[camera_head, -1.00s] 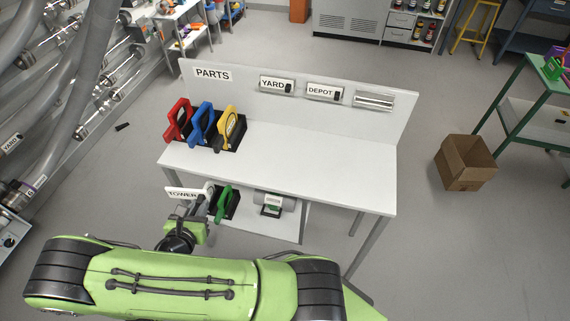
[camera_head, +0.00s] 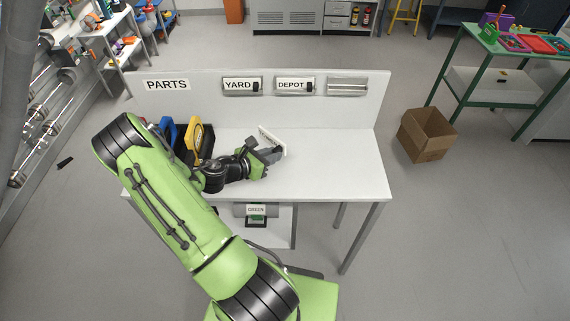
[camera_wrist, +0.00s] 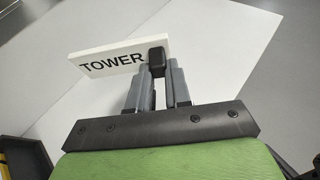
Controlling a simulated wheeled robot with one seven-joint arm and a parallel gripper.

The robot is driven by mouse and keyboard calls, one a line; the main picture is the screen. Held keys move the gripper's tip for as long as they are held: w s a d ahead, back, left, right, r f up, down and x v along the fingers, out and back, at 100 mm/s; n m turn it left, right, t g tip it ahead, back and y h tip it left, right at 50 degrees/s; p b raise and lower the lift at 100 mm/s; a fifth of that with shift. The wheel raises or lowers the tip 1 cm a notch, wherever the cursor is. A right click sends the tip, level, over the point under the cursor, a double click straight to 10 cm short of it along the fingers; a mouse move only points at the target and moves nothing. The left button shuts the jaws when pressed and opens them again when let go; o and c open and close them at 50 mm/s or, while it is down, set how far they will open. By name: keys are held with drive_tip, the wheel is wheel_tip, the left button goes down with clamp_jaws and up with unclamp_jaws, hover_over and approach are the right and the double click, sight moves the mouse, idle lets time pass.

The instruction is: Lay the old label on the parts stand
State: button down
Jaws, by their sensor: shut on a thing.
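The old label is a white plate reading TOWER (camera_wrist: 112,60). In the wrist view my gripper (camera_wrist: 158,72) is shut on a dark tab at the label's right end. In the head view the label (camera_head: 271,141) shows at a slant, held by my gripper (camera_head: 268,156) over the top of the parts stand (camera_head: 330,165). The stand is a white table with a back panel marked PARTS. I cannot tell whether the label touches the tabletop.
Blue and yellow handled holders (camera_head: 193,139) stand at the stand's left, partly behind my arm. YARD (camera_head: 241,86) and DEPOT (camera_head: 294,85) labels and an empty rail (camera_head: 347,87) are on the back panel. The right tabletop is clear. A cardboard box (camera_head: 427,134) is on the floor.

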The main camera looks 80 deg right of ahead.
sight(272, 180)
wheel_tip(272, 180, down, 9)
drive_tip(key=shift+b, duration=0.6)
drive_tip(key=shift+f, duration=0.1)
drive_tip(key=c, duration=1.1)
unclamp_jaws()
drive_tip(key=shift+f, duration=0.1)
drive_tip(key=shift+o, duration=0.2)
drive_tip(key=shift+r, duration=0.35)
drive_tip(key=v, duration=1.2)
drive_tip(key=shift+p, duration=0.3)
drive_tip(key=shift+w, duration=0.1)
